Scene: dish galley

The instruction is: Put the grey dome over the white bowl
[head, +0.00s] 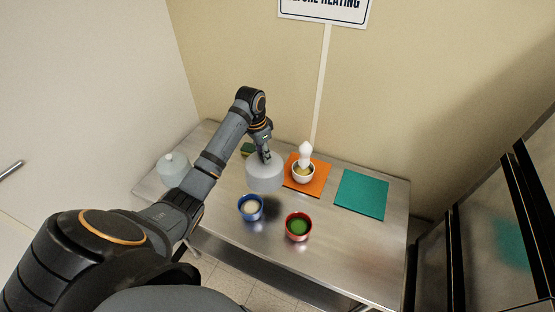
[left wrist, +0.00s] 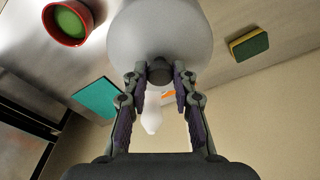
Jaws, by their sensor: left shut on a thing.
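The grey dome (head: 265,175) hangs from my left gripper (head: 264,156), which is shut on its knob. In the left wrist view the fingers close on the dark knob (left wrist: 160,71) under the pale dome (left wrist: 160,35). The white bowl (head: 303,176) stands on the orange mat (head: 318,187), with something yellowish in it. The held dome is just left of the bowl, apart from it as far as I can tell. A white bulb-shaped thing (head: 305,150) shows at the bowl's back. My right gripper is in neither view.
A second, translucent dome (head: 172,166) stands at the table's left. A blue bowl (head: 250,210) and a red bowl (head: 298,229) with green contents are in front. A teal mat (head: 362,194) lies bare at right. A sponge (head: 247,149) is behind my gripper. A sign post (head: 321,90) rises behind.

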